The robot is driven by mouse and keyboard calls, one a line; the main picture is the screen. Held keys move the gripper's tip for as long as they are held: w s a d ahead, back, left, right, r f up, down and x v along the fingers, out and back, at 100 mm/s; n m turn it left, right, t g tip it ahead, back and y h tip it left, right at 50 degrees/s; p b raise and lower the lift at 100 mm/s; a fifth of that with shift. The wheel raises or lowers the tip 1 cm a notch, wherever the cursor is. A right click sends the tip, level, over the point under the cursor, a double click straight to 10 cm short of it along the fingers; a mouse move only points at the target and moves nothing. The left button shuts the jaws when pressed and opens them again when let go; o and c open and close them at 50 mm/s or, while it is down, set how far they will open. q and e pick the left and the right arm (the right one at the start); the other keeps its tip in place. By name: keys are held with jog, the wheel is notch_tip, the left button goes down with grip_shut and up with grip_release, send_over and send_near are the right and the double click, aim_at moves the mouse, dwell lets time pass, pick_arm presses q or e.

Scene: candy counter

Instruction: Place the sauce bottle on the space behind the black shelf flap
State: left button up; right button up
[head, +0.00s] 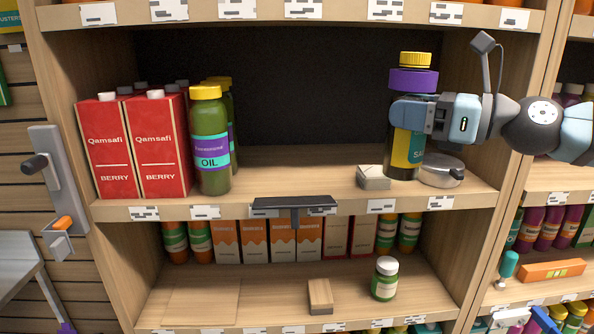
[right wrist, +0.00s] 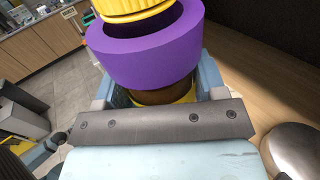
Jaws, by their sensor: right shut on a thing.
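The sauce bottle (head: 407,150) is dark with a yellow cap, a loose purple ring round its neck and a yellow-teal label. It is upright at the right of the middle shelf. My right gripper (head: 408,112) comes in from the right and is shut on it. In the right wrist view the cap and purple ring (right wrist: 150,50) fill the top. Whether the base touches the shelf I cannot tell. The black shelf flap (head: 293,206) is on the shelf's front edge, left of the bottle. The board behind it (head: 295,180) is bare.
A small wooden block (head: 373,178) is just left of the bottle's base, and a round metal tin (head: 441,170) is to its right. Oil bottles (head: 210,140) and red Qamsafi cartons (head: 163,145) stand at the left. The shelf between is clear.

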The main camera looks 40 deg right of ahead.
jog(key=w+d+p+x, duration=0.2)
jog(key=d+p+x, duration=0.1)
jog(key=p+x, duration=1.55)
pick_arm(q)
notch_tip(320, 180, up, 14)
jog(key=a, duration=0.1)
jog(key=shift+s+a+b, duration=0.2)
jog(key=shift+s+b, duration=0.15)
jog(key=shift+s, duration=0.1)
pick_arm(e)
notch_tip(320, 180, down, 7)
jog(key=shift+w, duration=0.3)
